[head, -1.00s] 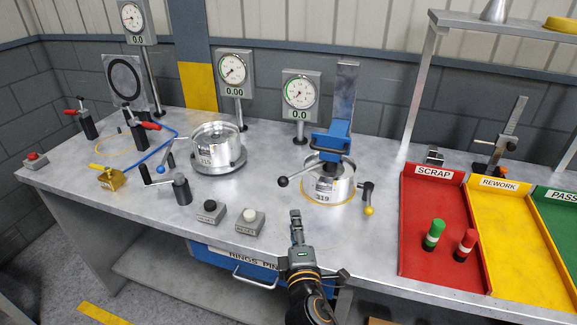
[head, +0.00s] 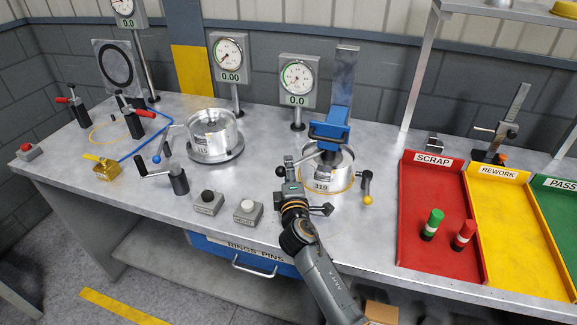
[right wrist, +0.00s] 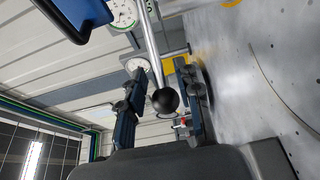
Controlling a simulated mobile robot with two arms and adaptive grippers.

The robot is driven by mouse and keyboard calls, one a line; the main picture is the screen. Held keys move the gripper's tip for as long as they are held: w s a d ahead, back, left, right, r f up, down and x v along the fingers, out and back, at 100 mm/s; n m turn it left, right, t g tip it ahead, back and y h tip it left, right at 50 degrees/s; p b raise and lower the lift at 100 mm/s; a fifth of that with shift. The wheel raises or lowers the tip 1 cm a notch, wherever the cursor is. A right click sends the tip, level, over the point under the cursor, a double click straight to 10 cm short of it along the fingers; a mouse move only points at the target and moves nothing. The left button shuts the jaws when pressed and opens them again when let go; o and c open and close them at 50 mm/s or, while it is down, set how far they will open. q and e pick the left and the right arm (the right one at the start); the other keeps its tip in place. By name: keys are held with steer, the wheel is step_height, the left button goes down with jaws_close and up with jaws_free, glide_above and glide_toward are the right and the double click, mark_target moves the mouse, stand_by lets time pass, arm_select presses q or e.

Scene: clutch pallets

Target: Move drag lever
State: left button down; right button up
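The lever with a black ball knob (head: 280,170) comes out of the blue fixture (head: 330,128) over the metal drum marked 319 (head: 322,180). My right gripper (head: 289,165) is at the knob, left of the drum. In the right wrist view, the black knob (right wrist: 165,101) and its metal rod lie between the two spread fingers of the right gripper (right wrist: 163,95). The fingers are apart, with gaps on both sides of the knob, and no contact shows. In the head view, the gripper partly hides the lever rod. My left gripper is not in view.
A crank with a yellow knob (head: 367,200) stands right of the drum. The red scrap tray (head: 415,250) holds two cylinders. Gauges stand behind.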

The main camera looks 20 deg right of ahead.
steer(key=shift+w, duration=0.4)
steer(key=shift+w+d, duration=0.1)
steer(key=shift+w, duration=0.05)
jaws_close()
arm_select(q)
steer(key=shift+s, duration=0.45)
